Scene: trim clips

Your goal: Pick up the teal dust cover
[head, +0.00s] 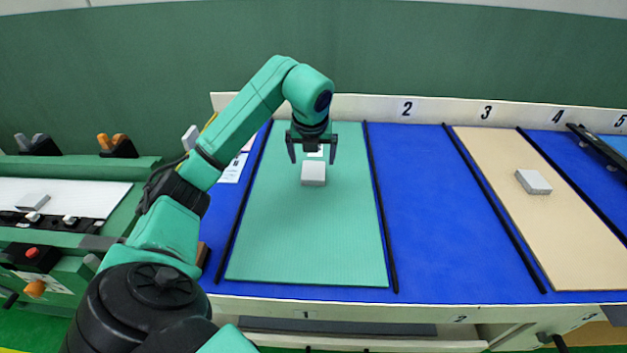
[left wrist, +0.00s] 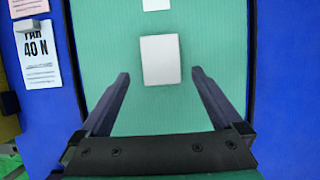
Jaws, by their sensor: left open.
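The teal dust cover (head: 308,243) appears to be the ribbed teal sheet lying flat in bay 1; it also fills the middle of the left wrist view (left wrist: 105,45). A pale grey block (head: 313,174) sits on its far half; whether it is fixed to the sheet I cannot tell. In the left wrist view the block (left wrist: 161,60) lies beyond and between the fingertips. My left gripper (head: 313,157) is open and empty, pointing down above the sheet near the block. It touches nothing that I can make out. My right gripper is not in view.
Black rails (head: 381,220) flank the sheet on a blue bench top (head: 436,215). Bay 2 is bare. A beige sheet (head: 560,245) with a grey block (head: 533,182) lies in bay 3. A paper reading "40 N" (left wrist: 39,60) lies left of the sheet. A console (head: 60,235) stands left.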

